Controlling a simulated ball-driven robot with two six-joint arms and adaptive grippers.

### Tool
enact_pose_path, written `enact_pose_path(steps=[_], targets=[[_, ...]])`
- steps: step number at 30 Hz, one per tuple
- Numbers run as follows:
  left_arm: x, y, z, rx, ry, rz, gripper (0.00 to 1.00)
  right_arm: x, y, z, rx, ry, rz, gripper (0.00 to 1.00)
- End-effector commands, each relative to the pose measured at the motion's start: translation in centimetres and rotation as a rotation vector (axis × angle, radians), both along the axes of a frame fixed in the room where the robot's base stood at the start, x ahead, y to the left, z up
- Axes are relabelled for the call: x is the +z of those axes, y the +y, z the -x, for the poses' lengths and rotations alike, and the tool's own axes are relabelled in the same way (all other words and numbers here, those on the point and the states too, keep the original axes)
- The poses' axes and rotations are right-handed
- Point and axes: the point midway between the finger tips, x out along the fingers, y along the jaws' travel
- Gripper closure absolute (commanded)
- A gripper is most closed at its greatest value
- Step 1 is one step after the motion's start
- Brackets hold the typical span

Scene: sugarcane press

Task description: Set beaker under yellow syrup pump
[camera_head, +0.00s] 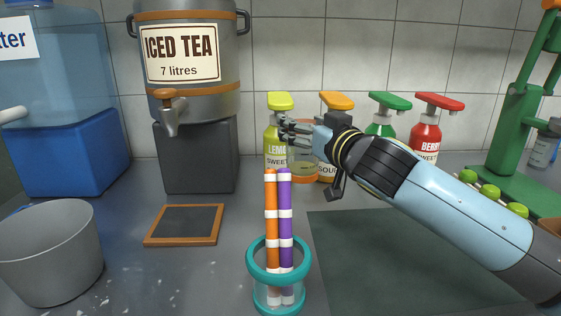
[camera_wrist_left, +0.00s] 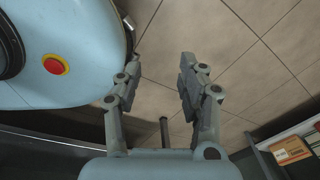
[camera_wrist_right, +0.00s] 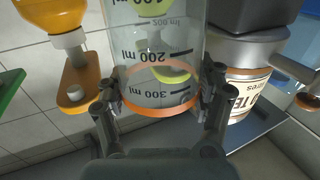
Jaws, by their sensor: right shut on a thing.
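The yellow syrup pump is a lemon bottle (camera_head: 275,148) with a yellow pump head (camera_head: 280,101), standing at the back of the counter. My right gripper (camera_wrist_right: 165,95) is shut on the clear beaker (camera_wrist_right: 150,55), which has black ml marks and an orange band. In the head view the beaker (camera_head: 302,160) is in front of the lower right part of the lemon bottle and partly covers the orange bottle. Yellow shows through its glass in the right wrist view. My left gripper (camera_wrist_left: 160,85) is open and empty over floor tiles, outside the head view.
Orange (camera_head: 337,101), green (camera_head: 390,101) and red (camera_head: 427,135) pump bottles stand right of the lemon one. A teal-rimmed jar (camera_head: 279,262) with tall striped straws stands in front. The iced tea dispenser (camera_head: 190,50) is left. A dark mat (camera_head: 400,260) lies clear at right.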

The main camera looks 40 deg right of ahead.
Motion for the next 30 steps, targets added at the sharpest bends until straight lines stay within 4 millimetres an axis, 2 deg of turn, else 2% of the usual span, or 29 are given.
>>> enact_pose_path(steps=[3, 9, 11, 19, 30], targets=[[-0.1, -0.1, 1.5, 0.001, 0.02, 0.0, 0.6, -1.5, 1.0, -2.6, -0.001, -0.002, -0.008, 0.87], [-0.3, -0.4, 2.3, 0.003, 0.033, 0.004, 0.6, -2.9, 1.8, -4.8, 0.001, -0.002, 0.0, 0.87], [-0.4, -0.5, 2.2, 0.003, 0.032, 0.006, 0.6, -3.2, 1.9, -4.9, 0.001, -0.001, 0.0, 0.87], [-2.0, -0.6, 1.6, 0.003, 0.024, 0.007, 0.6, -7.0, 1.9, -4.9, 0.002, 0.0, 0.003, 0.87], [-2.1, -0.6, 1.6, 0.002, 0.023, 0.006, 0.6, -7.2, 1.9, -4.9, 0.002, -0.001, 0.003, 0.87]])
